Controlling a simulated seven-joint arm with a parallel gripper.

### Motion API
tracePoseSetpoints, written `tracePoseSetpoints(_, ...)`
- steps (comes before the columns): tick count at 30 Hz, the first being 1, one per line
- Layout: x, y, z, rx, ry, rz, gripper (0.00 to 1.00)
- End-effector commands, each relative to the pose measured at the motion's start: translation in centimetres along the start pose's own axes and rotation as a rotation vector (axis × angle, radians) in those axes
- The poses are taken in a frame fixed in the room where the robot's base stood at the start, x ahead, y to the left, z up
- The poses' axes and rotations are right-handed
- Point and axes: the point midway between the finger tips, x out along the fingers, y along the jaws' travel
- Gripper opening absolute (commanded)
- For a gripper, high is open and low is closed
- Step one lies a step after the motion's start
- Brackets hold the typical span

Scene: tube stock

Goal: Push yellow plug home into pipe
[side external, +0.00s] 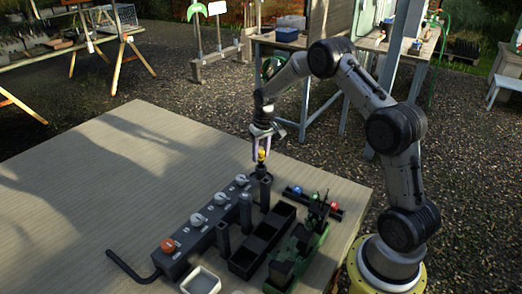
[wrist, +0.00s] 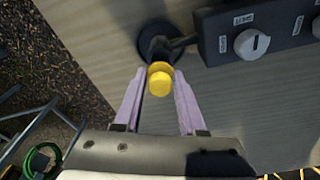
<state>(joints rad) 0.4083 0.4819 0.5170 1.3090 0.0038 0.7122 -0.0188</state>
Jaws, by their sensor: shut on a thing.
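The yellow plug (side external: 261,155) is held between the two pale fingers of my gripper (side external: 262,150), which point downward. In the wrist view the plug (wrist: 159,82) shows its yellow top between the fingertips (wrist: 160,78). A dark pipe (wrist: 158,47) with a round base stands directly behind the plug in that view, and the plug seems in line with its end. In the side view the dark pipe end (side external: 261,172) is just under the plug. The fingers and plug hide the joint, so I cannot tell how deep the plug sits.
A grey control box (side external: 200,225) with white knobs and an orange knob lies close by. Upright grey posts (side external: 246,212), a black divided tray (side external: 262,243), a green fixture (side external: 298,258) and a white dish (side external: 201,281) crowd the front. The table's left side (side external: 90,190) is clear.

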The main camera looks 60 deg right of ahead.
Motion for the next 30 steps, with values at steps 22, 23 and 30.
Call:
tracePoseSetpoints(22,2.9,0.0,0.3,0.0,0.001,0.0,0.0)
tracePoseSetpoints(23,3.0,0.0,0.3,0.0,0.0,0.0,0.0)
tracePoseSetpoints(30,3.3,0.0,0.4,0.0,-0.001,0.0,0.0)
